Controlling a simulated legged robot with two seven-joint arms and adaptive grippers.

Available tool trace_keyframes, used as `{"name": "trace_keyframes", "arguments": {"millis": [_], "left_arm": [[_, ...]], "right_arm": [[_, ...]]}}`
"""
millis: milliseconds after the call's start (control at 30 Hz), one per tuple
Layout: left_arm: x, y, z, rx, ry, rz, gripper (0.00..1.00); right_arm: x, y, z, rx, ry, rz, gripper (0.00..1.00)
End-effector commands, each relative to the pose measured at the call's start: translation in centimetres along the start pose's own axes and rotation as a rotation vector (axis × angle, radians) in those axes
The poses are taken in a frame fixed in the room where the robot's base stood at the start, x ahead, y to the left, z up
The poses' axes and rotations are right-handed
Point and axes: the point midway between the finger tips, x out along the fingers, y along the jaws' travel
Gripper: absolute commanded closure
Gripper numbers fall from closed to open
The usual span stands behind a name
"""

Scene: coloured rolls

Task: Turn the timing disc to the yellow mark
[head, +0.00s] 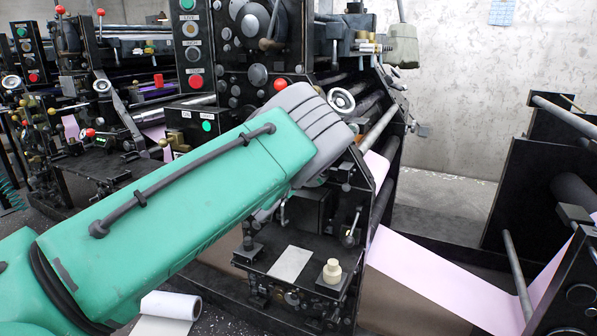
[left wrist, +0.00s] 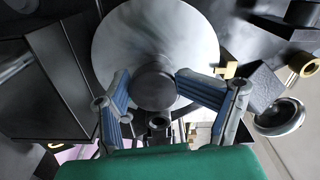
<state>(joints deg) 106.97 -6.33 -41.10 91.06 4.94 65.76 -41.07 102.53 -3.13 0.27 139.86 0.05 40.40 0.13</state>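The timing disc (left wrist: 155,35), a large grey disc with a dark round hub (left wrist: 155,85), fills the upper middle of the left wrist view. My left gripper (left wrist: 153,78) is open, with one blue-padded finger on each side of the hub. The fingers look slightly apart from the hub; contact is not clear. A small yellowish piece (left wrist: 229,70) sits at the disc's right edge; I cannot tell whether it is the yellow mark. In the head view my green left arm reaches across the machine, and its grey wrist hides the gripper and disc. My right gripper is not in view.
Machine parts crowd the disc: a dark box (left wrist: 62,75) on the left, a silver cup-shaped part (left wrist: 281,117) and a brass ring (left wrist: 302,65) on the right. In the head view a pink web (head: 440,280) runs right, and a white roll (head: 171,305) lies below my arm.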

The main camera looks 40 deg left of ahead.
Motion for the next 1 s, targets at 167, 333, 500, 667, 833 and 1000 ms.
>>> {"name": "trace_keyframes", "arguments": {"millis": [167,333,500,667,833,1000], "left_arm": [[0.1,0.7,-0.3,0.0,0.004,0.011,0.51],[0.1,0.9,-0.3,0.0,0.005,0.016,0.51],[0.1,1.1,-0.4,0.0,0.006,0.02,0.51],[0.1,1.3,-0.5,0.0,0.006,0.023,0.51],[-0.3,1.4,-0.5,0.0,0.007,0.025,0.51],[-2.6,1.1,-0.4,0.0,0.003,0.02,0.51]], "right_arm": [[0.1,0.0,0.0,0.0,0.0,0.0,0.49],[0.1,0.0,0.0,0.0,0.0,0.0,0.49],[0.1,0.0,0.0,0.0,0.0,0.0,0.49],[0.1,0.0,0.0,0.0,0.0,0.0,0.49],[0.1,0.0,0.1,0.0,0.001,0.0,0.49],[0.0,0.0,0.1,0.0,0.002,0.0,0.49]]}}
